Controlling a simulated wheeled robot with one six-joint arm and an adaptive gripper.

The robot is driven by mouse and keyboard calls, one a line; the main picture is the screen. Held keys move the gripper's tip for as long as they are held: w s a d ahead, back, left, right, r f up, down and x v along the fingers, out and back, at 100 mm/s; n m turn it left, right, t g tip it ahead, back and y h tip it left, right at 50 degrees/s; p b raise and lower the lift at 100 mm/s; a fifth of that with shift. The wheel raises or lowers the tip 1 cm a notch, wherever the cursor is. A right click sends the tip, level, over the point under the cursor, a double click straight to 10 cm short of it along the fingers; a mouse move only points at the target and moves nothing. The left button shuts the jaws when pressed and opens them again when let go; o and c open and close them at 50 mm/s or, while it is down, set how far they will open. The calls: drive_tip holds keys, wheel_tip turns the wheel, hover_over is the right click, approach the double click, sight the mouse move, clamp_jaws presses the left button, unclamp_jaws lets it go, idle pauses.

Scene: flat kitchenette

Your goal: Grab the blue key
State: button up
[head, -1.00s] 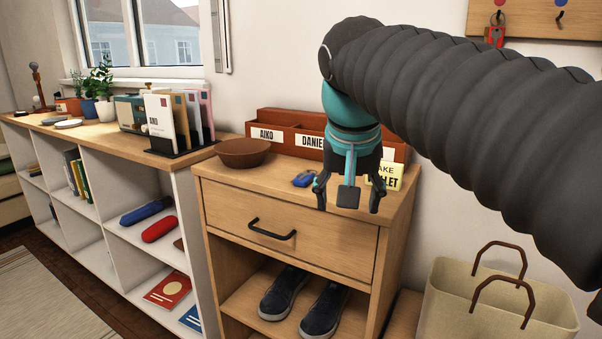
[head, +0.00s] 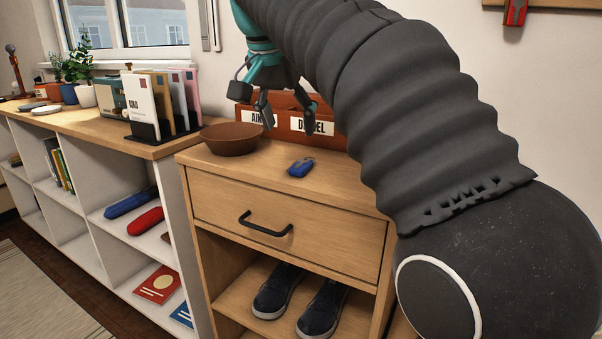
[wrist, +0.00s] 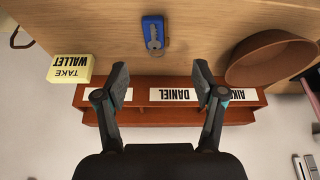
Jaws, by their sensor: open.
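The blue key (head: 301,167) lies flat on the wooden cabinet top (head: 250,173), right of the brown bowl. In the wrist view the key (wrist: 153,33) shows as a blue piece with a grey key shape on it, beyond my fingertips. My gripper (head: 275,105) is open and empty, raised above the back of the cabinet near the brown letter box. In the wrist view my gripper (wrist: 160,88) has its two fingers spread apart, over the label part of the box. Nothing hides the key.
A brown bowl (head: 232,140) stands left of the key. The brown box (head: 322,138) with name labels stands at the back. A yellow "TAKE WALLET" note (wrist: 70,68) sits beside it. Upright cards (head: 163,105) stand on the left shelf unit.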

sight(300, 163)
drive_tip(key=shift+s+b+x, duration=0.1)
drive_tip(key=shift+b+x, duration=0.45)
drive_tip(key=shift+x, duration=1.55)
drive_tip(key=shift+s+b+x, duration=0.15)
drive_tip(key=shift+b+x, duration=0.35)
drive_tip(key=shift+x, duration=1.65)
drive_tip(key=shift+d, duration=0.15)
drive_tip(key=c, duration=1.2)
